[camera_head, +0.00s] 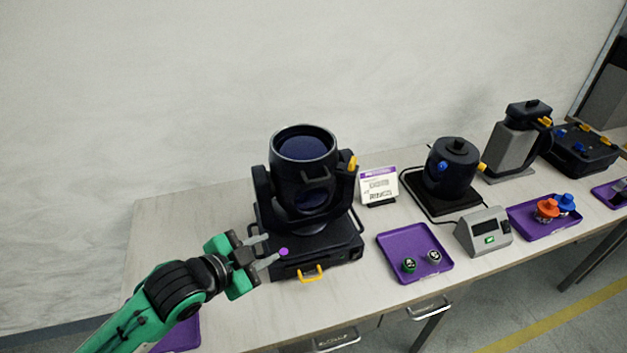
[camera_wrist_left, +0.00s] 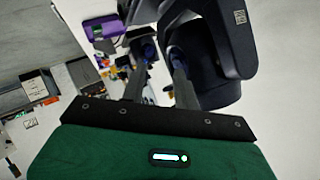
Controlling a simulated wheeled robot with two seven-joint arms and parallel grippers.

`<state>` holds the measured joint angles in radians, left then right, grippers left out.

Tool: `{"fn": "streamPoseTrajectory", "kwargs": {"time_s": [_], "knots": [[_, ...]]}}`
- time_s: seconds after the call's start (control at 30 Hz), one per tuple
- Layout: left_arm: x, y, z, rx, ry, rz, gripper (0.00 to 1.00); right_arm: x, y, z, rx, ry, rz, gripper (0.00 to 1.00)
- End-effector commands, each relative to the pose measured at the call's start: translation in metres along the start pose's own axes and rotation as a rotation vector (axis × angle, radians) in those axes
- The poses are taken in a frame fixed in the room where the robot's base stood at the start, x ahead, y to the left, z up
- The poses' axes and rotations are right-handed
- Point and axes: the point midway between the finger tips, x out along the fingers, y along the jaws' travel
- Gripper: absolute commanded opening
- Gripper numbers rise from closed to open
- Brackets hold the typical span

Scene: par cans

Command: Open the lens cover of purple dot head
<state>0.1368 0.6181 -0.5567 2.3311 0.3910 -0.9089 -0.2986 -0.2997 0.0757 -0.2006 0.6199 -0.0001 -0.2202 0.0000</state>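The purple dot head is a black lamp head (camera_head: 292,178) held upright in a yoke on a black base, with a purple dot (camera_head: 284,251) at the base's front left corner. A dark blue round face (camera_head: 304,144) shows inside its top rim; I cannot tell whether this is the lens or a cover. A black handle sits on the barrel's front, and a yellow tab (camera_head: 352,163) at its right. My left gripper (camera_head: 271,249) is open and empty, beside the base's left front. The left wrist view shows its two fingers apart (camera_wrist_left: 157,85), with black housing behind. My right gripper is not in view.
A purple tray (camera_head: 392,266) with two small knobs lies right of the base. Beyond are a label card (camera_head: 379,187), a black can (camera_head: 452,166), a grey meter box (camera_head: 484,233) and another purple tray (camera_head: 543,227). The table's left end (camera_head: 165,225) is largely clear.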

Motion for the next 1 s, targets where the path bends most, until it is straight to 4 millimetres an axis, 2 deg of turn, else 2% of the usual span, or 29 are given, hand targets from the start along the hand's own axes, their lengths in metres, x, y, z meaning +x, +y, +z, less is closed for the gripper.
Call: {"fn": "streamPoseTrajectory", "kwargs": {"time_s": [0.03, 0.2, 0.4, 0.53, 0.73, 1.0], "knots": [[-0.001, -0.011, -0.013, 0.069, 0.042, 0.001, 0.31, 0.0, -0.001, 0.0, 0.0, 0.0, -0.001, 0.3], [-0.01, -0.035, -0.049, 0.257, 0.171, 0.013, 0.31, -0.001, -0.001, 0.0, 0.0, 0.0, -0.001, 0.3], [-0.026, -0.061, -0.075, 0.417, 0.271, 0.013, 0.31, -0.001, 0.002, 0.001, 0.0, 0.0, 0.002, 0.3], [-0.035, -0.072, -0.083, 0.471, 0.304, 0.007, 0.31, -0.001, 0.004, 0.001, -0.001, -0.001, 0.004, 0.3], [-0.037, -0.077, -0.088, 0.493, 0.322, 0.005, 0.31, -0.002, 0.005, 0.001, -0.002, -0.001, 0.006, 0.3], [-0.011, -0.075, -0.098, 0.491, 0.322, 0.006, 0.31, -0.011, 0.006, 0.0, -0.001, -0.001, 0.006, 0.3]]}}
